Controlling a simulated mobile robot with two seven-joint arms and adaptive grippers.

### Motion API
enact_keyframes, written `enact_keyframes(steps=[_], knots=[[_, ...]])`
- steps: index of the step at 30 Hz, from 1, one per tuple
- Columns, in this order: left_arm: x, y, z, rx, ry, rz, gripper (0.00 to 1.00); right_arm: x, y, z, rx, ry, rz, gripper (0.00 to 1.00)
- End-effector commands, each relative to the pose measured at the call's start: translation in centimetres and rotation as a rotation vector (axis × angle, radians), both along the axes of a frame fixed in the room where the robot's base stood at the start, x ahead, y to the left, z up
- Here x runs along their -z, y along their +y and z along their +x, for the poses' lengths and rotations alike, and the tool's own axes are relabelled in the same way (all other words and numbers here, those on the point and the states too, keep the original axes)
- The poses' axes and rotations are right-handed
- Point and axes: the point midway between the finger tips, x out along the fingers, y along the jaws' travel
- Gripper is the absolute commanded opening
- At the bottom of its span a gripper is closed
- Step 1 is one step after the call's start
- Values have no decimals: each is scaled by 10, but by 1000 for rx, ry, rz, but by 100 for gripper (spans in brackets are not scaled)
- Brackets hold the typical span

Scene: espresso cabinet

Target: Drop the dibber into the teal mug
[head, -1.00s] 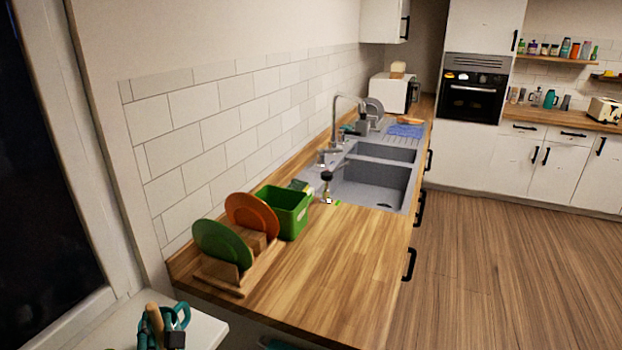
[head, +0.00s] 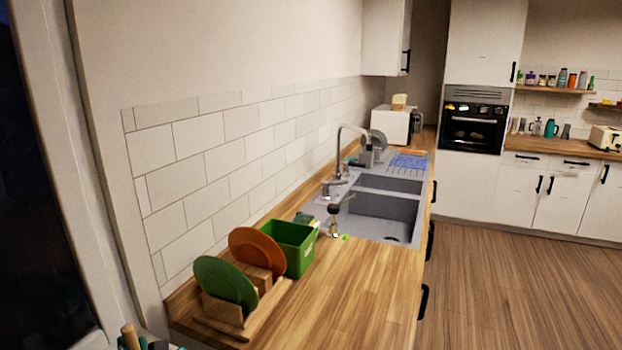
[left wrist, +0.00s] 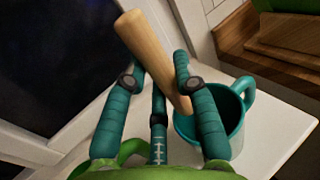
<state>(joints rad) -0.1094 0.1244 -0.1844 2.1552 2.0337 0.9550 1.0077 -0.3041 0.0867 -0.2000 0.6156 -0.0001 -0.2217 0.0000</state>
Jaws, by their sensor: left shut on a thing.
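The dibber (left wrist: 152,52) is a pale wooden peg, held tilted between the teal fingers of my left gripper (left wrist: 158,76) in the left wrist view. Its lower end shows beside the left rim of the teal mug (left wrist: 234,122); I cannot tell whether it is over the opening. The mug stands upright on a white surface, its handle toward the upper right, partly hidden by a finger. In the head view only the top of the dibber (head: 129,337) and a bit of my left gripper (head: 150,345) show at the bottom left edge. My right gripper is not in view.
The white surface (left wrist: 275,128) has free room right of the mug. A dark window (left wrist: 60,55) lies to the left. The wooden counter (head: 345,290) holds a rack with a green plate (head: 225,280) and an orange plate (head: 262,243), a green bin (head: 300,262) and a sink (head: 385,215).

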Motion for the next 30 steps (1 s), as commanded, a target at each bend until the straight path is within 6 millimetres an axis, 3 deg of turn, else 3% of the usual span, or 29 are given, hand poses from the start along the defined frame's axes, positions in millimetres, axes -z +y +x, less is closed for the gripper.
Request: enact_keyframes(steps=[2, 10, 11, 12, 13, 24, 30], knots=[[7, 0, 0, 1, -1, 1, 0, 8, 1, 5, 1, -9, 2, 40], [6, 0, 0, 1, -1, 0, 0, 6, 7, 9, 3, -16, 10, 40], [6, 0, 0, 1, -1, 0, 36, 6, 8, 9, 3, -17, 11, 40], [6, 0, 0, 1, -1, 0, 52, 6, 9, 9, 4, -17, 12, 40], [6, 0, 0, 1, -1, 0, 55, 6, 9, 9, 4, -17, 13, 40], [7, -2, -2, 2, -1, -1, 55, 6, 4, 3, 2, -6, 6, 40], [8, -19, -26, 2, 2, -5, 55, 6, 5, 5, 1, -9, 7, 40]])
